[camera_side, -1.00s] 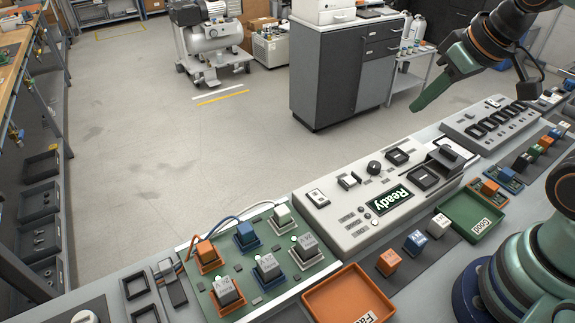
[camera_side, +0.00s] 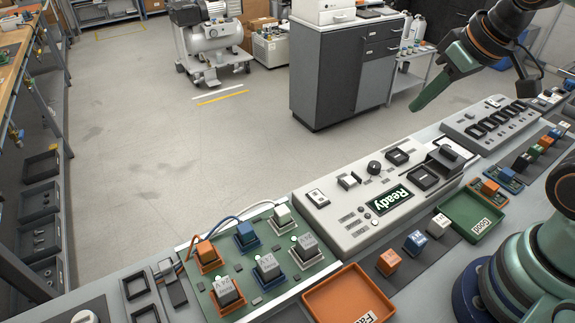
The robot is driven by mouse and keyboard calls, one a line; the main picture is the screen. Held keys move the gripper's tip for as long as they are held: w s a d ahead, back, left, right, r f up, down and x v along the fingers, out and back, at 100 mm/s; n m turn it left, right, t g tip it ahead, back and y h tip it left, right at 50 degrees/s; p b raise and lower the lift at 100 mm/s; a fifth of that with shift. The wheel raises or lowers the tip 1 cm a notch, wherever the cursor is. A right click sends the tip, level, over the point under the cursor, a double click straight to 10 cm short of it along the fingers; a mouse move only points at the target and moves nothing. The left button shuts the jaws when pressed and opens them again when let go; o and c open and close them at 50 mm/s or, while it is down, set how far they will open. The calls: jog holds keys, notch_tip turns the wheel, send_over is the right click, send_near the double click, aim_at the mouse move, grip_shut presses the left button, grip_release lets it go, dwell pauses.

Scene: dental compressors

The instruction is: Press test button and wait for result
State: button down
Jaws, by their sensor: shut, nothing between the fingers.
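The grey test unit (camera_side: 345,240) sits on the bench in the middle. Its small display (camera_side: 389,199) reads "Ready" in light letters on dark green. Several buttons and a black knob (camera_side: 374,167) are on its top; I cannot tell which one is the test button. A black socket with a raised lever (camera_side: 447,155) is at its right end. My gripper (camera_side: 418,106) is shut and empty, green, pointing down and left. It hangs above and behind the unit's right end, apart from it.
An orange tray (camera_side: 318,298) and a green tray labelled "Good" (camera_side: 458,226) lie in front of the unit. Between them stand an orange block (camera_side: 389,262), a blue one (camera_side: 416,242) and a white one (camera_side: 438,225). A green board (camera_side: 222,291) with several relays is at left.

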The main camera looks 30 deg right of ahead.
jog(key=w+a+n+g, duration=0.1)
jog(key=w+n+g, duration=0.1)
jog(key=n+g, duration=0.1)
jog(key=n+g+h, duration=0.1)
jog(key=n+g, duration=0.7)
jog(key=g, duration=0.2)
send_over(347, 179)
notch_tip(347, 179, down, 9)
jog(key=shift+f, duration=0.15)
jog(key=shift+f, duration=4.4)
jog(key=shift+f, duration=0.15)
jog(key=shift+f, duration=0.3)
